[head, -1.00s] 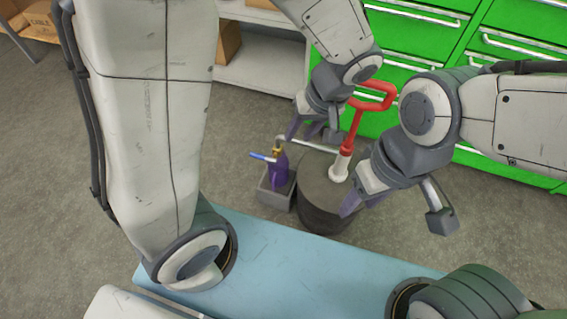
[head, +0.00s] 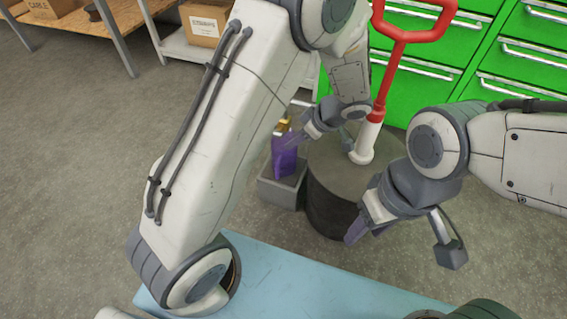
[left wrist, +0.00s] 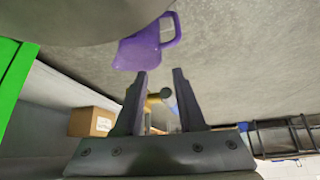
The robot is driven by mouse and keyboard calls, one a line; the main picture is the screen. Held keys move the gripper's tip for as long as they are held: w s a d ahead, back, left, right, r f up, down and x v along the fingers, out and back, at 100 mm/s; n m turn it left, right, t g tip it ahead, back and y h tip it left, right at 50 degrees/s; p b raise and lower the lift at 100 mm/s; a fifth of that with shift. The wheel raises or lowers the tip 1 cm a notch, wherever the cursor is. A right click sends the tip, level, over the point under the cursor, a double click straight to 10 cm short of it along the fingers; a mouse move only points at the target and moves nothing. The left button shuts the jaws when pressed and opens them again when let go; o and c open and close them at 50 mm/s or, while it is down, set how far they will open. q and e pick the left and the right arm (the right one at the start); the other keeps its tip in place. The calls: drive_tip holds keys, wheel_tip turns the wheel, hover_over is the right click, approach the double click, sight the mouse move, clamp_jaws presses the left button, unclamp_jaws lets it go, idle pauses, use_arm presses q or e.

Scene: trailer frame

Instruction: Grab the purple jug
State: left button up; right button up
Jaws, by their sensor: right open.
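The purple jug (head: 284,160) stands in a small grey box (head: 268,192) on the floor, left of a dark drum. A brass-coloured part shows at its top. My left gripper (head: 293,138) is beside the jug's upper part and partly covers it. In the left wrist view the jug (left wrist: 138,52) and its loop handle show beyond my left fingertips (left wrist: 165,72), which are apart. A brass and grey piece shows between the fingers. Contact cannot be made out. My right gripper (head: 358,226) is open and empty in front of the drum.
The dark drum (head: 330,205) bears a white post with a red handle (head: 410,35). Green drawer cabinets (head: 520,60) stand behind. A light blue surface (head: 290,275) lies in front. A carton (head: 203,22) sits on a shelf behind. The floor at left is clear.

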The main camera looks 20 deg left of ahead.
sight(282, 155)
use_arm(q)
drive_tip(key=b+x, duration=0.5)
drive_tip(key=x, duration=0.3)
drive_tip(key=shift+a+f, duration=0.1)
drive_tip(key=shift+f, duration=0.35)
drive_tip(key=shift+a+f+b, duration=0.2)
drive_tip(key=shift+f+b, duration=0.05)
drive_tip(key=shift+b, duration=0.05)
drive_tip(key=shift+w+r, duration=0.1)
clamp_jaws()
idle(0.5)
